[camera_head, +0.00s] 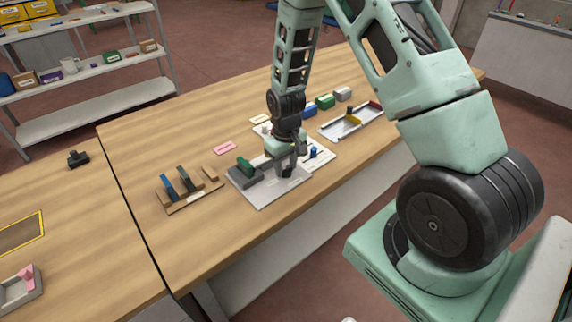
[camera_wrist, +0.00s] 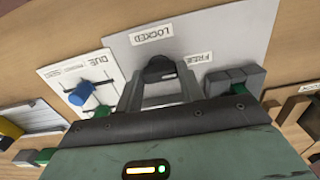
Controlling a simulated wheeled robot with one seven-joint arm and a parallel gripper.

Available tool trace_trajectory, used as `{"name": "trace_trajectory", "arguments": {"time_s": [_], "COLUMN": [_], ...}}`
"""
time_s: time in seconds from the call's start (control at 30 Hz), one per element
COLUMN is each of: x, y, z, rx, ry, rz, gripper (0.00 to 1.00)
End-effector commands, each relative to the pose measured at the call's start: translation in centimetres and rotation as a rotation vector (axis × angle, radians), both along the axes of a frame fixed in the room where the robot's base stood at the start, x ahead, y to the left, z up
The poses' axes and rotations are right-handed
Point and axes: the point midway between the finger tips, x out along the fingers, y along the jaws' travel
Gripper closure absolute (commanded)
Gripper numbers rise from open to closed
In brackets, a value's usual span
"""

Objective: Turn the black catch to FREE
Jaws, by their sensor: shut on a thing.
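The black catch (camera_wrist: 160,67) sits on a light grey plate (camera_wrist: 235,35), between the two fingers of my gripper (camera_wrist: 159,82) in the wrist view. My gripper is shut on it. The LOCKED label (camera_wrist: 153,33) lies beyond the catch, and the FREE label (camera_wrist: 200,58) lies to its right. Which label the catch points to is hard to tell, as the fingers hide part of it. In the head view my gripper (camera_head: 284,166) reaches down onto the plate (camera_head: 272,195) and hides the catch.
A grey block with a green piece (camera_head: 245,167) stands left of my gripper. A white panel with a blue knob (camera_wrist: 82,94) is on the other side. The table's front edge is clear.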

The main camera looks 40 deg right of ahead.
Motion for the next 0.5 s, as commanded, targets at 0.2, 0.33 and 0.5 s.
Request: {"name": "trace_trajectory", "arguments": {"time_s": [0.2, 0.33, 0.5], "x": [0.16, 0.11, 0.07], "y": [-0.01, -0.01, -0.01], "z": [0.12, 0.08, 0.09], "rx": [0.0, 0.0, 0.0], "ry": [-0.004, -0.003, -0.002], "rz": [-0.002, -0.002, -0.001], "gripper": [0.45, 0.4, 0.4]}}
